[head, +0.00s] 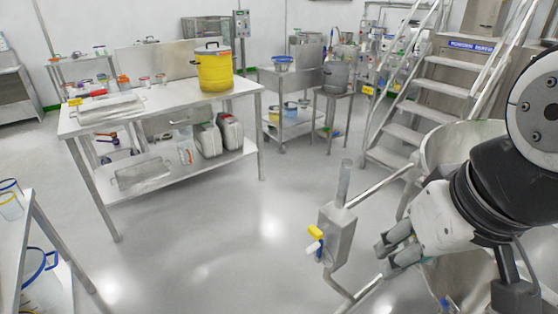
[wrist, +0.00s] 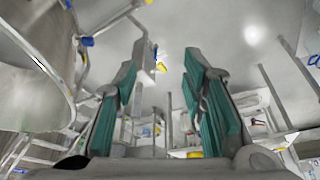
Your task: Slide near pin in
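A steel box (head: 338,236) on a tubular frame carries a yellow part (head: 315,232) and a white-and-blue part (head: 314,248) on its left side. I cannot tell for sure which of these is the near pin, or how far in it sits. My gripper (head: 384,255) is just right of the box, apart from it. In the wrist view my gripper (wrist: 160,65) has its two teal-padded fingers spread with nothing between them. The small yellow part (wrist: 158,66) shows beyond the fingertips there, and a blue knob (wrist: 88,41) shows at left.
A large steel vessel (head: 462,146) stands behind my arm and fills the left of the wrist view (wrist: 30,75). Steel stairs (head: 422,98) rise behind it. A steel table (head: 150,104) with a yellow drum (head: 214,72) stands at left. Floor between table and box is clear.

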